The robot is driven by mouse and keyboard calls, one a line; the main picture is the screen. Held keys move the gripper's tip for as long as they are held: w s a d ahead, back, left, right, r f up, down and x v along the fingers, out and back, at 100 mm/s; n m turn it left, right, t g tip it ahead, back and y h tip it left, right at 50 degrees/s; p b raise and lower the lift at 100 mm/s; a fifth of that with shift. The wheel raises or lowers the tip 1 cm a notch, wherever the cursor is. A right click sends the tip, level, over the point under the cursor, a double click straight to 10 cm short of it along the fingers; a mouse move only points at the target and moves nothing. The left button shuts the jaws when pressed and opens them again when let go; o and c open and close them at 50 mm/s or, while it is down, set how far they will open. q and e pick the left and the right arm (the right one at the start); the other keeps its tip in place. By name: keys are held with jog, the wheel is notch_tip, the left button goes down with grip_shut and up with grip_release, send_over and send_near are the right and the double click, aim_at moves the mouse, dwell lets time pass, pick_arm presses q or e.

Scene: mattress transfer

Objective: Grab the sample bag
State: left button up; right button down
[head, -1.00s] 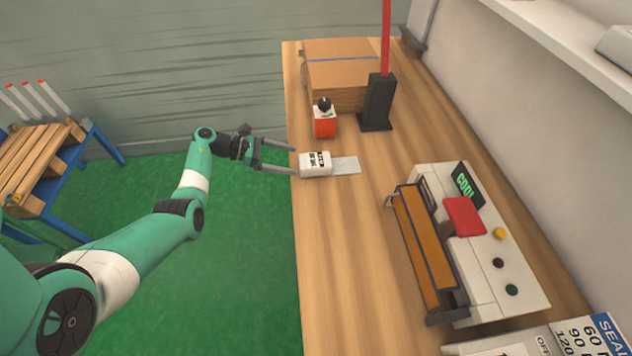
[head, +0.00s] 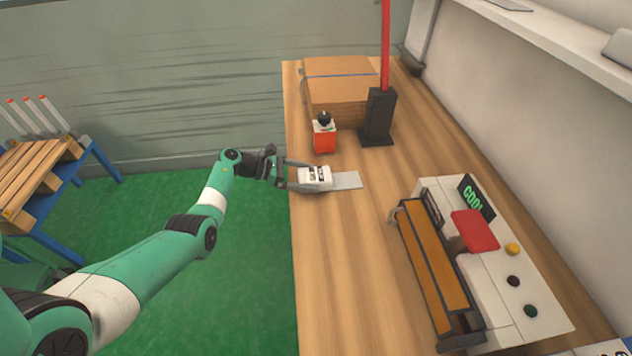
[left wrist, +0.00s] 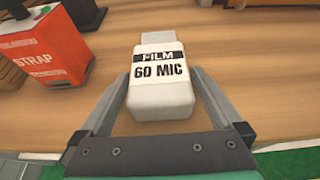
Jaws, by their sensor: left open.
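The sample bag looks to be the white packet (head: 314,177) lying at the left edge of the wooden table in the head view. In the left wrist view the white packet (left wrist: 161,78) reads "FILM 60 MIC". A flat pale strip (head: 346,180) extends from its far end. My left gripper (head: 308,179) is open, with one finger on each side of the packet. In the left wrist view the open left gripper (left wrist: 160,92) straddles the packet's near part, with small gaps visible beside it. My right gripper is not in view.
A red-and-white box (head: 324,138) with a black top stands behind the packet, near a black post base (head: 378,117) and brown cardboard (head: 342,85). A sealing machine (head: 500,255) stands at the right. The table (head: 345,270) in front of the packet is clear.

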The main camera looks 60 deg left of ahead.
aim_at(330, 177)
pick_arm(q)
jog(key=x, duration=0.3)
jog(key=shift+b, duration=0.35)
jog(key=shift+r, duration=0.1)
jog(key=shift+c, duration=0.3)
jog(key=c, duration=1.1)
jog(key=shift+c, duration=0.3)
jog(key=shift+r, duration=0.1)
